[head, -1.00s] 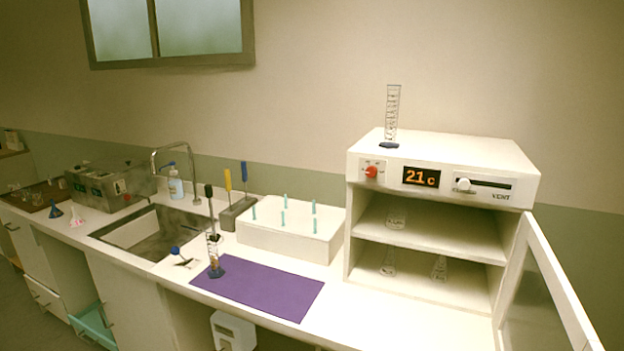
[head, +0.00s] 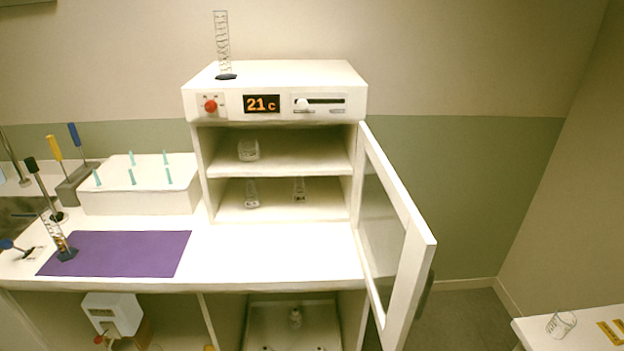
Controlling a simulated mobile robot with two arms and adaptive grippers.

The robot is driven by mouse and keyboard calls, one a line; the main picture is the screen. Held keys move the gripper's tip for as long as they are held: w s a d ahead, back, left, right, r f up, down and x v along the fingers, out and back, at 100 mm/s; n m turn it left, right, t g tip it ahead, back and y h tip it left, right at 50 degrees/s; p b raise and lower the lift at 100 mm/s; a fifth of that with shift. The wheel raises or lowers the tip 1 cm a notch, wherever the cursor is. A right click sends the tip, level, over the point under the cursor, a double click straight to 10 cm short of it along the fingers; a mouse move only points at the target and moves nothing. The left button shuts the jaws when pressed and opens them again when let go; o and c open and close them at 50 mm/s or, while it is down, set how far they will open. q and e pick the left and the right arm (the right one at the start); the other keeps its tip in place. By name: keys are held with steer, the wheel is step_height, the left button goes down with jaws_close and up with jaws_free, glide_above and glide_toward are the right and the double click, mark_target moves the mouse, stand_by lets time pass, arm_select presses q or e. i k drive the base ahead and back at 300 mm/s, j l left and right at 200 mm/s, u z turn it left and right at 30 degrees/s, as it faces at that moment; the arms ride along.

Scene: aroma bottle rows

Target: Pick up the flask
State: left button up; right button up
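Two small clear glass vessels that look like flasks, a left one (head: 252,194) and a right one (head: 299,190), stand on the lower level inside the white oven (head: 275,105). A clear glass beaker-like vessel (head: 248,150) stands on the oven's upper shelf (head: 310,158). The oven door (head: 400,235) is swung open to the right. I cannot tell which vessel is the task's flask. Neither of my grippers is in view.
A graduated cylinder (head: 222,45) stands on the oven. A white box with teal pegs (head: 140,195) and a purple mat (head: 110,254) are to its left. The counter before the oven is clear. A glass beaker (head: 561,324) sits on another table at lower right.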

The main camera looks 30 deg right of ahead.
mark_target(252, 201)
steer(key=l+z, duration=0.25)
steer(key=l, duration=1.45)
